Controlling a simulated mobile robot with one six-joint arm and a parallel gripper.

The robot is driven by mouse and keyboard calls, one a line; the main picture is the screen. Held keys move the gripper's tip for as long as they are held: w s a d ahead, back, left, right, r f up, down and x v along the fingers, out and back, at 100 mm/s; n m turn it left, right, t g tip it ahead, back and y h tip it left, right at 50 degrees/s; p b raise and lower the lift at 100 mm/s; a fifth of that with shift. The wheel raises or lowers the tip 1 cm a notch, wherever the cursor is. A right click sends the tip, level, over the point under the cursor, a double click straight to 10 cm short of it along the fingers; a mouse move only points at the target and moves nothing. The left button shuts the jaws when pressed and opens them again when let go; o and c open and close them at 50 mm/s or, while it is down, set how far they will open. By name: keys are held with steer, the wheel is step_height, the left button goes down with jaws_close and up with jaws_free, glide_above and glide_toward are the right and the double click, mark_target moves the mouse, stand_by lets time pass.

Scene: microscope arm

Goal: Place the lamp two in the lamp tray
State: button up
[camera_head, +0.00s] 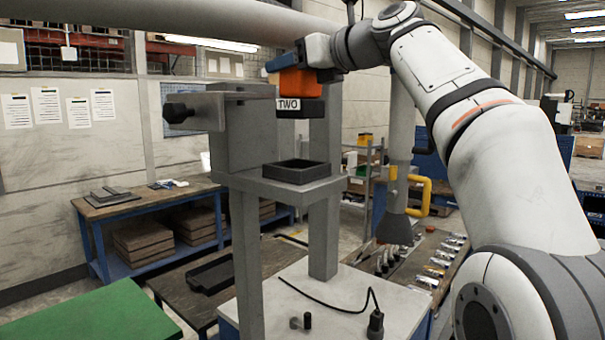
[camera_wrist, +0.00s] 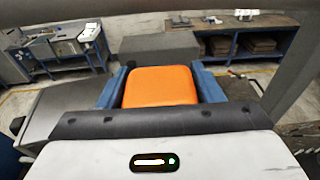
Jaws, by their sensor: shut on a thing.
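Lamp two (camera_head: 296,84) has an orange upper body, a white label reading TWO and a black base. My gripper (camera_head: 283,64) is shut on its orange upper part and holds it in the air. In the wrist view the orange body (camera_wrist: 160,86) sits between the two blue fingers of my gripper (camera_wrist: 161,78). A small square black tray (camera_head: 297,177) lies on the grey stand's shelf, below the lamp and apart from it. A longer black tray (camera_head: 207,279) lies on a low dark table. I cannot tell which is the lamp tray.
The grey stand (camera_head: 240,150) rises close beside the lamp, with a black knob (camera_head: 178,112) on its left. A white table (camera_head: 290,285) below carries a black cable. A green surface (camera_head: 90,322) is at lower left. A blue-framed workbench (camera_head: 135,205) stands behind.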

mark_target(289, 96)
steer(key=shift+s+a, duration=0.1)
steer(key=shift+a, duration=0.05)
steer(key=shift+w+a, duration=0.15)
steer(key=shift+w, duration=0.05)
steer(key=shift+w+f, duration=0.2)
steer(key=shift+f, duration=0.1)
steer(key=f, duration=0.1)
steer(key=f+b, duration=0.1)
steer(key=f, duration=0.2)
steer(key=shift+s+a+f+b, duration=0.1)
steer(key=shift+s+f+b, duration=0.2)
steer(key=shift+f+b, duration=0.05)
steer(key=shift+w+f+b, duration=0.1)
steer(key=shift+f+b, duration=0.25)
steer(key=shift+f, duration=2.1)
steer(key=shift+f, duration=0.15)
steer(key=o, duration=1.1)
steer(key=shift+o, duration=0.2)
